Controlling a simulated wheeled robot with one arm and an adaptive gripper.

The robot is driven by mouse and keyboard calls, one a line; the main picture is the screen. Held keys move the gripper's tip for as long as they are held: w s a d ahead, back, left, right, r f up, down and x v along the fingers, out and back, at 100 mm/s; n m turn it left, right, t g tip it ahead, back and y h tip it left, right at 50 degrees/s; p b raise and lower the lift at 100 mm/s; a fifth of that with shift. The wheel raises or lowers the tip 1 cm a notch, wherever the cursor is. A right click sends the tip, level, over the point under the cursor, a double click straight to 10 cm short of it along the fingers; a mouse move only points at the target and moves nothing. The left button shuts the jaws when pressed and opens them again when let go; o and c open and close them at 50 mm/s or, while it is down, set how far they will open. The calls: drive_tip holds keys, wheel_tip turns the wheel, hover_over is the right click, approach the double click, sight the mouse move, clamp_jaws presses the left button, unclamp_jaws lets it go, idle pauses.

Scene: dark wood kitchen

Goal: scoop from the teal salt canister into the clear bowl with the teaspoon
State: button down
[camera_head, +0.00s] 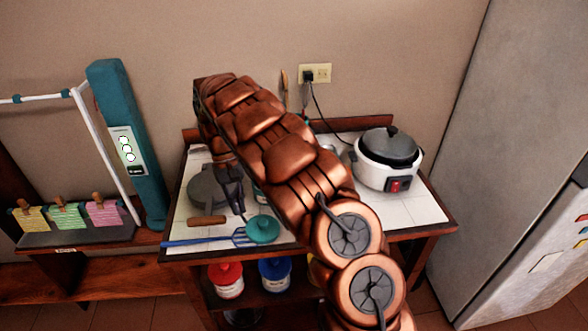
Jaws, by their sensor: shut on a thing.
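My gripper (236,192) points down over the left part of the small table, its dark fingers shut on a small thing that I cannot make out. A round teal lid with a knob (262,230) is at the table's front edge, just right of and below the fingertips. A pale object (260,194) shows partly between the fingers and my arm; I cannot tell whether it is the teal salt canister. I cannot make out the teaspoon. I cannot pick out the clear bowl; my arm covers the middle of the table.
A grey round pan (207,187) with a wooden handle and a blue utensil (205,241) lie at the left of the table (425,210). A white cooker (387,174) stands at the right. Red (226,283) and blue (275,277) lidded canisters are on the shelf below.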

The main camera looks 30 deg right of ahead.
drive_tip(key=s+d+r+m+t+y+b, duration=0.2)
drive_tip(key=s+d+m+t+y+b, duration=0.1)
drive_tip(key=d+m, duration=0.7)
drive_tip(key=s+d+r+m+t+y+b, duration=0.3)
drive_tip(key=d+m+t+y+b, duration=0.3)
drive_tip(key=d+m, duration=0.4)
drive_tip(key=shift+s+r+m+t+y, duration=0.3)
drive_tip(key=shift+s+m+y, duration=0.05)
drive_tip(key=shift+m+y, duration=0.55)
idle(0.5)
